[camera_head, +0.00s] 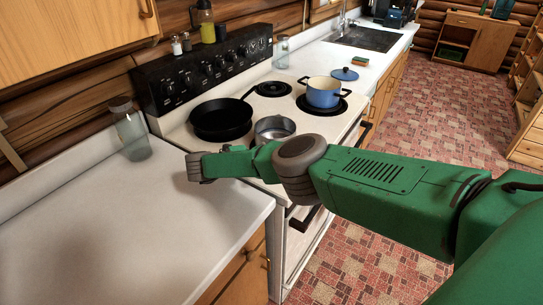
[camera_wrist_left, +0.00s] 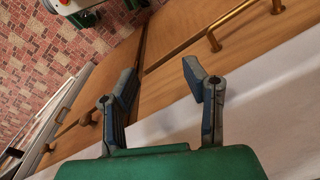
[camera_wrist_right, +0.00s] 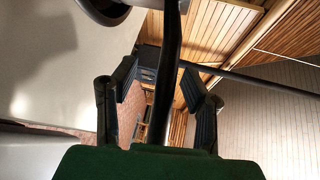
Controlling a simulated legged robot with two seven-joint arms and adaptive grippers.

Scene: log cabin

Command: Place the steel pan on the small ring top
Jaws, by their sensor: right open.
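The steel pan (camera_head: 275,128) sits on the front left of the stove, partly hidden by my right arm. A bare small ring (camera_head: 272,89) is at the back right of the stove top. My right gripper (camera_head: 195,166) reaches in front of the pan, above the counter's edge. In the right wrist view my right gripper (camera_wrist_right: 160,82) is open, with a dark bar (camera_wrist_right: 169,50), probably a pan handle, passing between its fingers. A grey rounded edge (camera_wrist_right: 105,8) shows at the top. My left gripper (camera_wrist_left: 162,78) is open and empty near the cabinet fronts, out of the head view.
A black skillet (camera_head: 222,118) stands on the back left ring. A blue pot (camera_head: 323,93) stands on the front right ring. A glass jar (camera_head: 130,132) stands on the left counter (camera_head: 90,225), otherwise clear. A blue lid (camera_head: 344,74) and a sponge (camera_head: 360,61) lie beyond the stove.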

